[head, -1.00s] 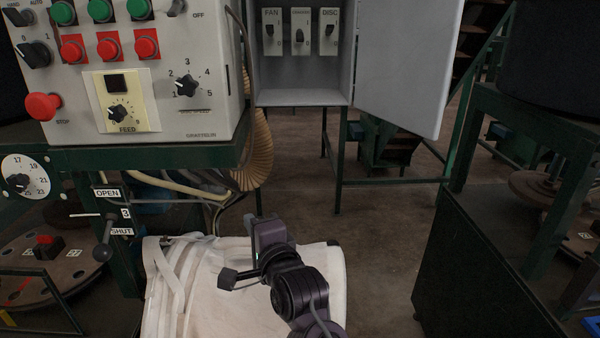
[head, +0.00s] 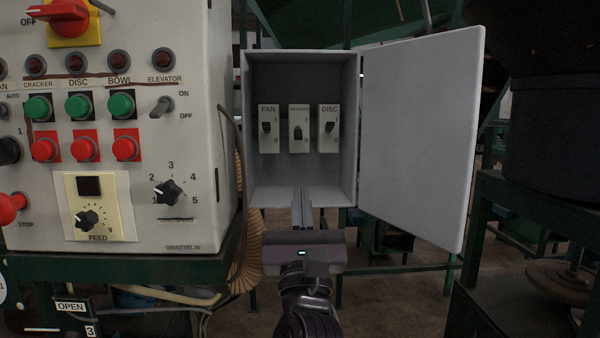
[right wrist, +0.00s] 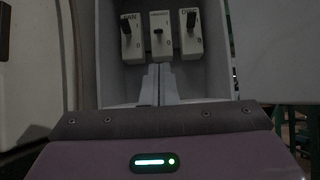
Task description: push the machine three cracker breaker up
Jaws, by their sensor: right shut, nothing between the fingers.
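An open grey breaker box (head: 300,182) holds three white breakers in a row. The cracker breaker (head: 299,146) is the middle one, its label hard to read; its dark toggle sits lower than its neighbours', toward the 0. The fan breaker (head: 267,145) on its left and the disc breaker (head: 328,145) on its right have their toggles up. My right gripper (head: 302,192) is shut and empty, fingers pointing into the box just below the cracker breaker. In the right wrist view the fingertips (right wrist: 153,68) show under the cracker breaker (right wrist: 163,45); contact cannot be told.
The box's grey door (head: 425,135) hangs open to the right. A control panel (head: 190,225) with buttons and knobs stands close on the left. A dark drum (head: 555,150) is at the right. Free room lies in front of the box.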

